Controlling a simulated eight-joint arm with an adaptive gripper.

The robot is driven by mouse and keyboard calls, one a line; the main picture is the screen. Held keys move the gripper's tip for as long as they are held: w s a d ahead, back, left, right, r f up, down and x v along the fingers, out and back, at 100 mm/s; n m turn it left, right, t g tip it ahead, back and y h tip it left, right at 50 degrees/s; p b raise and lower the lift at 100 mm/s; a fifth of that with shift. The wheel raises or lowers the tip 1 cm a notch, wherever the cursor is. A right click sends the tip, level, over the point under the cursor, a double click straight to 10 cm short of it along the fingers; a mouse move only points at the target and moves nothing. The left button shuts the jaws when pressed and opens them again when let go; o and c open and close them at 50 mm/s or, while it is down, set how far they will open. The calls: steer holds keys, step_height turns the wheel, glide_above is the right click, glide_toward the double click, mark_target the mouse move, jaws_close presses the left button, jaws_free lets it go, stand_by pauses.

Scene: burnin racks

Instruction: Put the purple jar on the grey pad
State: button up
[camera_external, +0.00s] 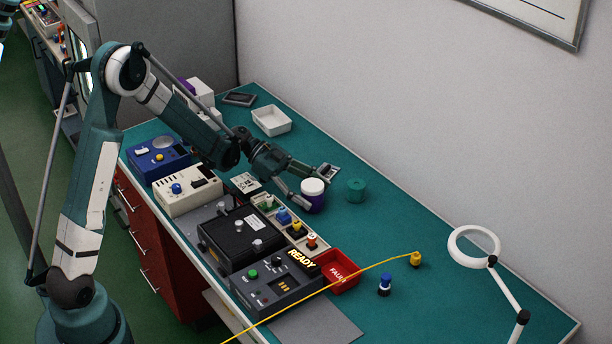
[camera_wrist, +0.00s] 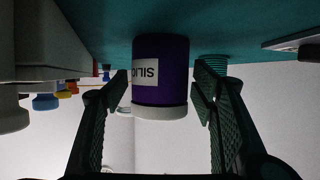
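The purple jar (camera_external: 313,200) stands upright on the green bench top, with a white lid and a white label. In the wrist view the jar (camera_wrist: 175,75) appears upside down, with part of its label lettering readable. My gripper (camera_external: 318,186) is open at the jar, one finger on each side of it in the picture. In the wrist view the fingers of my gripper (camera_wrist: 162,90) are spread wider than the jar, with a gap visible on the right. Contact cannot be told. The grey pad (camera_external: 317,322) lies flat and bare at the bench's front edge.
A green cylinder (camera_external: 356,190) stands right of the jar. A tray with coloured knobbed parts (camera_external: 266,202), a READY box (camera_external: 276,287) and a red FAULT bin (camera_external: 341,283) lie toward the pad. A yellow cable (camera_external: 330,286) crosses near the pad. A blue-topped part (camera_external: 384,284) stands right.

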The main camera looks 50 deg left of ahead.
mark_target(304, 185)
steer(key=shift+r, duration=0.2)
steer(key=shift+s+a+r+p, duration=0.1)
steer(key=shift+a+p, duration=0.2)
steer(key=shift+a, duration=0.05)
steer(key=shift+s+a+r+p, duration=0.25)
steer(key=shift+a+r+p, duration=0.05)
steer(key=shift+a+r, duration=0.2)
steer(key=shift+s+a+r+p, duration=0.25)
steer(key=shift+a+r, duration=0.1)
steer(key=shift+a, duration=0.1)
step_height(304, 185, up, 5)
steer(key=shift+f+p, duration=0.2)
steer(key=shift+p, duration=0.4)
steer(key=shift+r, duration=0.75)
steer(key=shift+d, duration=0.1)
